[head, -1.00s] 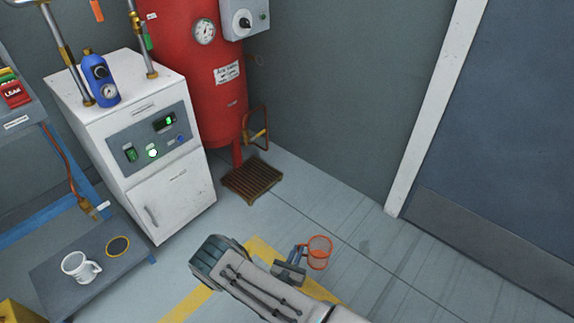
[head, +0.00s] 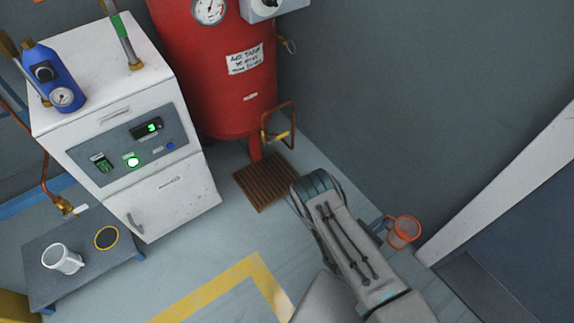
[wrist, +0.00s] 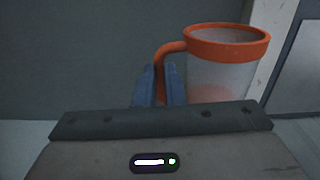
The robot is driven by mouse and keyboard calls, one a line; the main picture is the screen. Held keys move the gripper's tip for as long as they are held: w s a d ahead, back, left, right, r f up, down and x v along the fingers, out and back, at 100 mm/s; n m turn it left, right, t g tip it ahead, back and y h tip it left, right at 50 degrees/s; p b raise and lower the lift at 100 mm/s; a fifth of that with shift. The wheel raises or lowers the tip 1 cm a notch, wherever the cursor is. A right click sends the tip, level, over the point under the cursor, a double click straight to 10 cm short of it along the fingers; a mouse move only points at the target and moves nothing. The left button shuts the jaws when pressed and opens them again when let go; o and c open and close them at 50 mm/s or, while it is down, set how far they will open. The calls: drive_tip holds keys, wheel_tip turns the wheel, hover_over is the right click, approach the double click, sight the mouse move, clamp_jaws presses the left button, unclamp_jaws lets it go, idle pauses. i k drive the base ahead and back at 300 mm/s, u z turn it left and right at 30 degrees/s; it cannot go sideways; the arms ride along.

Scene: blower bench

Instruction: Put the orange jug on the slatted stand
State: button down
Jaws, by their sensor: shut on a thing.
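The orange jug (head: 404,232) has a clear body with an orange rim and handle. My gripper (head: 380,222) is to the right of my forearm in the head view, with the jug at its fingers. In the wrist view the jug (wrist: 217,70) is upright, and my blue fingers (wrist: 160,84) are closed on its handle. The slatted stand (head: 264,183) is brown and low, on the floor at the foot of the red tank. Its top looks empty. My forearm covers part of its right edge. The jug is held to the right of the stand, apart from it.
The red tank (head: 222,95) with a bent pipe (head: 281,125) rises behind the stand. A white cabinet (head: 140,140) stands to its left. A wall and white door frame (head: 500,190) are at right.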

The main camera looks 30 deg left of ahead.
sight(263, 172)
drive_tip(key=u, duration=0.55)
drive_tip(key=i, duration=0.7)
drive_tip(key=u, duration=1.1)
drive_tip(key=i, duration=0.5)
drive_tip(key=u, duration=0.1)
